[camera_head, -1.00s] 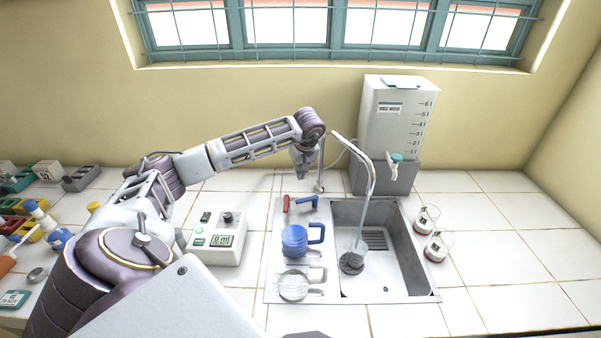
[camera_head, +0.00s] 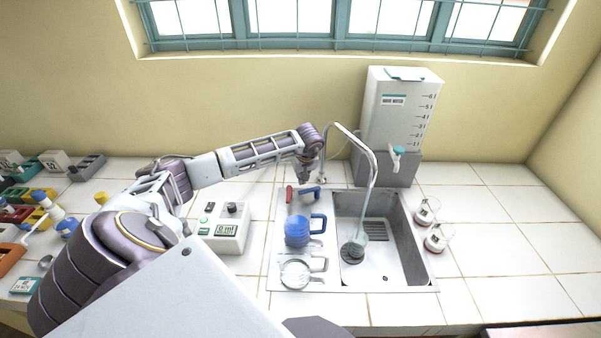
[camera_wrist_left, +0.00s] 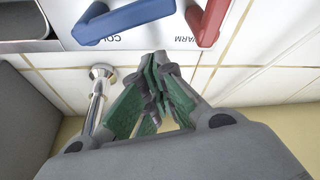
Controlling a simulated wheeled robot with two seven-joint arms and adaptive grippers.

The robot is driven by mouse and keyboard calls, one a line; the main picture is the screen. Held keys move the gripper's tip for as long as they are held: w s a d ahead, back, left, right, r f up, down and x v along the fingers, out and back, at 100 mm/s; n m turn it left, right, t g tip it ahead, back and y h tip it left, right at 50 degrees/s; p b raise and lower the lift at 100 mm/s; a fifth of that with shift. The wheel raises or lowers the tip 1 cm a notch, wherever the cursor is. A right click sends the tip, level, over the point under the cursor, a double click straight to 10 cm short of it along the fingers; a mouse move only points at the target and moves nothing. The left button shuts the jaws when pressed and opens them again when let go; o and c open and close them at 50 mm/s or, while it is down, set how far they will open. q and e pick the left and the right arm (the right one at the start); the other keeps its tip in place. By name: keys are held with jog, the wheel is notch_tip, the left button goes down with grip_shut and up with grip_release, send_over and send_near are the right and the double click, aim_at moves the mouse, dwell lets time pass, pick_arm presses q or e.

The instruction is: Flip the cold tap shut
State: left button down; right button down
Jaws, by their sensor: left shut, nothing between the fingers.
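The cold tap is a blue lever (camera_head: 309,189) behind the left part of the sink's steel top. It also shows in the left wrist view (camera_wrist_left: 125,20), above an upside-down, partly hidden "COL…" label. A red lever (camera_head: 290,194) stands beside it, by the "WARM" label in the wrist view. My left gripper (camera_head: 305,180) is shut and empty, close behind the levers. In the wrist view its green-padded fingers (camera_wrist_left: 155,85) are together, apart from both levers. A tall curved spout (camera_head: 357,140) reaches over the basin (camera_head: 405,230). My right gripper is out of view.
A blue jug (camera_head: 297,231) and a clear jug (camera_head: 295,272) stand on the sink top. A white water tank (camera_head: 385,110) stands behind; two beakers (camera_head: 428,210) are at right. A white meter (camera_head: 226,228) is at left.

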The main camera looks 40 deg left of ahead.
pick_arm(q)
jog(key=shift+s+d+r+p, duration=0.1)
jog(key=shift+s+d+p, duration=0.1)
jog(key=shift+s+d, duration=0.3)
jog(key=shift+s+d+p, duration=0.15)
jog(key=shift+d+p, duration=0.05)
jog(key=shift+d, duration=0.45)
